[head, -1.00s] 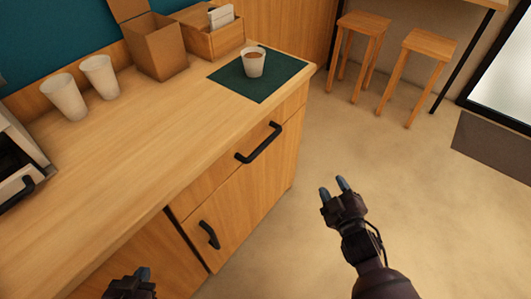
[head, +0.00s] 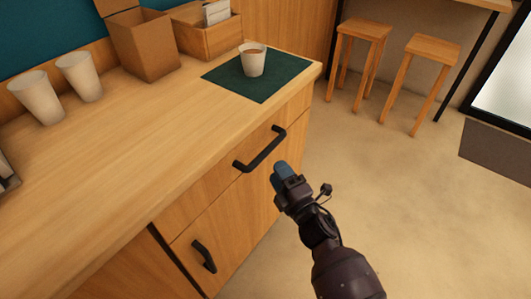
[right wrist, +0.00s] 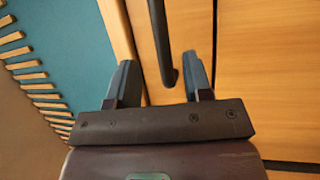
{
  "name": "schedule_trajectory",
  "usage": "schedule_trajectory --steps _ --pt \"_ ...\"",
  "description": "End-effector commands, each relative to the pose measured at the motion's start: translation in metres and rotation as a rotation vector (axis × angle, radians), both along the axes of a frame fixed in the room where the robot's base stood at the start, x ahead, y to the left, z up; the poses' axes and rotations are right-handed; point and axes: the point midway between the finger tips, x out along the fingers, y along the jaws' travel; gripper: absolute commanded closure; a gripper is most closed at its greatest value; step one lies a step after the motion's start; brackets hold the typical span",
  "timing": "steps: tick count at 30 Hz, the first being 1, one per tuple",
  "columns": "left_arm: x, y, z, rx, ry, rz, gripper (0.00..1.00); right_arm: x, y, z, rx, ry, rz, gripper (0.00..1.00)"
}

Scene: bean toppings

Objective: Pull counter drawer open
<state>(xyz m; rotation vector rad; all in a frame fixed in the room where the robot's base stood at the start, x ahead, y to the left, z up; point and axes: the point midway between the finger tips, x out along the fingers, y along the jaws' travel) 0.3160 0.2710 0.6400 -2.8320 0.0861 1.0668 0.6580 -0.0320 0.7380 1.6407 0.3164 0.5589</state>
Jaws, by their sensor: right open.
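The counter drawer (head: 232,175) is shut, just under the countertop, with a black bar handle (head: 262,152) on its front. My right gripper (head: 281,168) is open and empty in front of the drawer, a little right of the handle in the head view. In the right wrist view the handle (right wrist: 159,42) reaches down between the two spread fingers of the right gripper (right wrist: 160,82); I cannot tell whether either finger touches it. My left gripper is out of view.
A cup with a brown drink (head: 252,60) stands on a dark green mat (head: 285,82) near the counter's edge. Two white cups, a cardboard box (head: 148,48) and a wooden holder stand behind. A cupboard door with a black handle (head: 204,256) is below. Open floor lies right, with two stools.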

Motion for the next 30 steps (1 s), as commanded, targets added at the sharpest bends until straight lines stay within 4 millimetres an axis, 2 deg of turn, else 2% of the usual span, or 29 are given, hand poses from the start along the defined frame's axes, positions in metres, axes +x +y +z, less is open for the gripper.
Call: schedule_trajectory --steps 9,15,28,30 --pt "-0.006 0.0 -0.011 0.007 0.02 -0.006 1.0 0.041 0.025 0.005 0.001 0.004 0.0 0.54" --pt "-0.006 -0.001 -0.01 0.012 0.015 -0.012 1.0 0.057 0.034 0.009 0.001 0.004 -0.001 0.54" --pt "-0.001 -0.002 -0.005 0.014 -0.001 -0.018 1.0 0.063 0.038 0.012 0.001 0.003 -0.001 0.54" --pt "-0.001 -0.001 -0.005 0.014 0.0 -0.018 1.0 0.063 0.038 0.012 0.001 0.003 -0.001 0.63"
